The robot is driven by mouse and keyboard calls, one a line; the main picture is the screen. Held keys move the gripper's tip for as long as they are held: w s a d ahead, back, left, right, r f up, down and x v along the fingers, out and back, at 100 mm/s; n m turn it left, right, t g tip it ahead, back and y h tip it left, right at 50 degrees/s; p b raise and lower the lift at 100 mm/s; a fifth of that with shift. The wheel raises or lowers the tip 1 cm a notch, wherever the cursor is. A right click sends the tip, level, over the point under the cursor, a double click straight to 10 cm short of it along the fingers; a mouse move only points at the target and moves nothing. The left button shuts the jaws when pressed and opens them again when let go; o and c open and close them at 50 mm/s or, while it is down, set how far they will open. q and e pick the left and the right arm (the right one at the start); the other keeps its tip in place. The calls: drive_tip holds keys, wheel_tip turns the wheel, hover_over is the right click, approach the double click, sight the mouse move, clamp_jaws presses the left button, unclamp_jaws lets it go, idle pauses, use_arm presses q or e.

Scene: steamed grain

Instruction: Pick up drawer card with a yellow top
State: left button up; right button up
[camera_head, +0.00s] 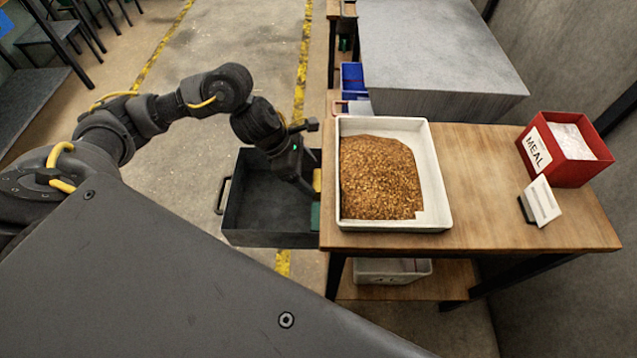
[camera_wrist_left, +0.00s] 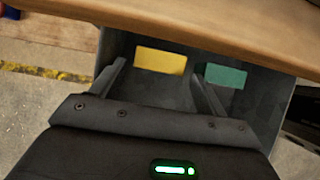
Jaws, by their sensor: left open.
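The card with a yellow top (camera_head: 317,180) stands in the open dark drawer (camera_head: 262,240), close to the table edge; only its top strip shows clearly. In the left wrist view the yellow top (camera_wrist_left: 160,62) lies ahead of my left gripper (camera_wrist_left: 162,88), roughly between its two fingers. My left gripper (camera_head: 308,160) is open and empty, over the right part of the drawer. A card with a green top (camera_head: 315,216) is beside the yellow one and also shows in the left wrist view (camera_wrist_left: 226,75), right of the right finger. My right gripper is out of view.
The wooden table (camera_head: 480,175) overhangs the drawer's inner end. On it are a white tray of brown grain (camera_head: 435,185), a red MEAL box (camera_head: 577,172) and a small white sign (camera_head: 541,201). Floor left of the drawer is clear.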

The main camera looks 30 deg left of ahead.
sight(316, 180)
use_arm(q)
drive_tip(key=shift+x, duration=2.75)
drive_tip(key=shift+c, duration=0.3)
drive_tip(key=shift+r, duration=0.1)
drive_tip(key=c, duration=0.7)
